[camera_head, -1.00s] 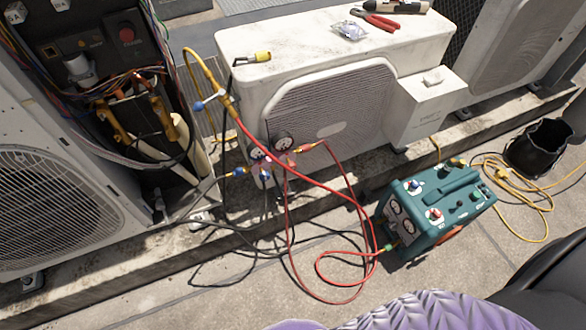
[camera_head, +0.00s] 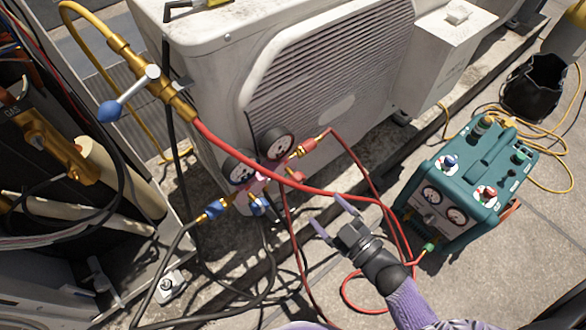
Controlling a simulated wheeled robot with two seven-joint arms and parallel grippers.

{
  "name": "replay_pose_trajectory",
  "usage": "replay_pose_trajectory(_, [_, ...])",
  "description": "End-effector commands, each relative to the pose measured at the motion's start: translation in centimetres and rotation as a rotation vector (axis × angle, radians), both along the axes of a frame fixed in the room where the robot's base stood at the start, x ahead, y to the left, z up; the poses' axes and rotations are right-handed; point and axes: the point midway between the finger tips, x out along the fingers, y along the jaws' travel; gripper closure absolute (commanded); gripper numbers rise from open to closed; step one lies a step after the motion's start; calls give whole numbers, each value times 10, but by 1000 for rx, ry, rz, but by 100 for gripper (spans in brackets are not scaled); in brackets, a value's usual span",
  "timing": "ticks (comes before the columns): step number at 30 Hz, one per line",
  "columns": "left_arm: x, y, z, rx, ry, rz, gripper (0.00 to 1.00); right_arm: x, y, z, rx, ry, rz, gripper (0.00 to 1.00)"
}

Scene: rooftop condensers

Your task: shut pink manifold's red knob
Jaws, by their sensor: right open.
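The pink manifold (camera_head: 260,184) hangs at the near left corner of the white condenser, with two round dials (camera_head: 277,143). Its red knob (camera_head: 306,147) is at the right end, beside a brass fitting. Its blue knob (camera_head: 214,209) is at the left end. A thick red hose crosses in front and hides part of the body. My right gripper (camera_head: 327,212) is open and empty, below and right of the manifold and apart from it, pointing up-left. My left gripper is not in view.
The white condenser (camera_head: 330,70) stands behind the manifold. A teal machine (camera_head: 470,185) with its own red and blue knobs stands at right. Red hoses (camera_head: 372,175) loop near my gripper. A brass valve with a blue-tipped handle (camera_head: 112,108) sits upper left. A black bucket (camera_head: 540,90) stands far right.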

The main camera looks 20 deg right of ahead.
Motion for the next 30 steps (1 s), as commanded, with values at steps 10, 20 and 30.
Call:
replay_pose_trajectory(10, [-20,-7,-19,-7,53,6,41,67,25,0,0,-20,10,16])
replay_pose_trajectory(20, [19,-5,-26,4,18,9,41,95,35,4,0,-17,8,16])
replay_pose_trajectory(30, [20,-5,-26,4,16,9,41,94,35,4,0,-16,8,48])
